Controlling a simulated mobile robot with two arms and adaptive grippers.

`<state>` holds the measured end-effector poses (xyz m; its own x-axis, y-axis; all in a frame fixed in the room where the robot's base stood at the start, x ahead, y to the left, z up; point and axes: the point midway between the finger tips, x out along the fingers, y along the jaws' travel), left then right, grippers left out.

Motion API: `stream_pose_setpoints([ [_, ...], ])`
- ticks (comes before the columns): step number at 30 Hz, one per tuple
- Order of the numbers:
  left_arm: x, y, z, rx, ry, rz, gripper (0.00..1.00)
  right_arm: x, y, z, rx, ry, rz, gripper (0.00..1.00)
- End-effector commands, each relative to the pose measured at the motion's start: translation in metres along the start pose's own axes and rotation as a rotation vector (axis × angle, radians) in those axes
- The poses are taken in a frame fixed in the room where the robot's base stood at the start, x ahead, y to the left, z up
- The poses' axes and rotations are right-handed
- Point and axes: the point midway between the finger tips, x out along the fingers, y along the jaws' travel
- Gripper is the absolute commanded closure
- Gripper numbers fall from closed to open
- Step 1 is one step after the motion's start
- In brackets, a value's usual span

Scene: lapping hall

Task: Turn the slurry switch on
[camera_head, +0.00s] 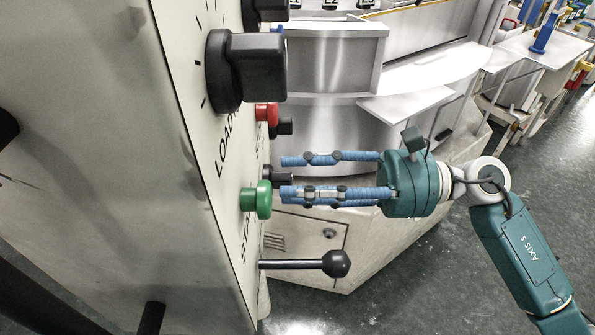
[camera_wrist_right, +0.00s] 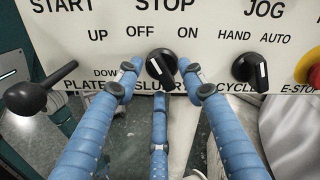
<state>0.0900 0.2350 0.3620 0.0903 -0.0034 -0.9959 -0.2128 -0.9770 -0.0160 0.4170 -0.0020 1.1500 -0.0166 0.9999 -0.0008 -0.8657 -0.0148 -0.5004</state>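The slurry switch (camera_wrist_right: 161,66) is a black rotary knob under the words OFF and ON in the right wrist view. Its label below is partly covered by my fingers. The white line on the knob appears to lean up and left, toward OFF. My right gripper (camera_wrist_right: 160,76) is open, with one blue finger on each side of the knob and a third below it. Whether any finger touches the knob is unclear. In the head view, my right gripper (camera_head: 284,177) points left at the panel; the switch is hard to make out there. My left gripper is not in view.
The panel (camera_head: 190,100) also carries a large black knob (camera_head: 245,68), a red button (camera_head: 267,113), a green button (camera_head: 257,199) and a black ball lever (camera_head: 335,263). In the wrist view, the cycle knob (camera_wrist_right: 249,67) and red E-stop (camera_wrist_right: 314,73) lie right of the switch.

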Motion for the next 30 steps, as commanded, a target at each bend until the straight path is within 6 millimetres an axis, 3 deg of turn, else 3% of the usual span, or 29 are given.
stream_pose_setpoints([
  [11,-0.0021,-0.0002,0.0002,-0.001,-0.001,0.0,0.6,0.0058,0.0005,-0.0001,0.0,-0.001,0.001,0.62],
  [17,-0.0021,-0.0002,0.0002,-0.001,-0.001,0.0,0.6,0.0056,0.0005,-0.0001,0.0,-0.001,0.001,1.0],
  [30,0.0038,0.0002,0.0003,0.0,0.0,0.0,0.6,0.0055,0.0012,-0.0008,0.071,0.0,0.001,1.0],
])
